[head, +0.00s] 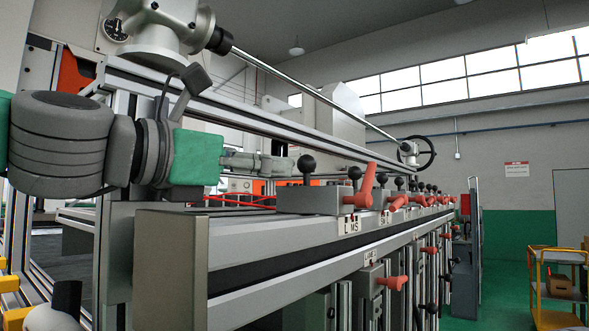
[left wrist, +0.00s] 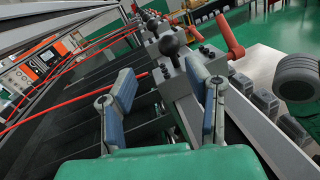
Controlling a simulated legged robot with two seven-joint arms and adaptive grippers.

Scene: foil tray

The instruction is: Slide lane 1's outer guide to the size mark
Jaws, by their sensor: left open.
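The nearest guide block (head: 310,200) is grey, with a black ball knob (head: 306,164) and a red clamp lever (head: 364,186). It sits on the long rail; a label (head: 350,225) below its lever is partly covered. I take it for lane 1's outer guide, but cannot read this for sure. My left gripper (head: 280,163) is open, just left of the knob. In the left wrist view, my left gripper (left wrist: 162,78) has its fingers spread, with the grey block (left wrist: 185,100) and knob (left wrist: 172,40) ahead, between them. Contact cannot be told. The size mark is not clear.
Several similar blocks with red levers (head: 397,202) continue along the rail (head: 240,235). Lower clamps (head: 392,283) hang beneath. Thin red rods (left wrist: 75,75) run beside the blocks over dark lanes. An overhead bar (head: 300,83) crosses above. A yellow cart (head: 557,289) stands at the right.

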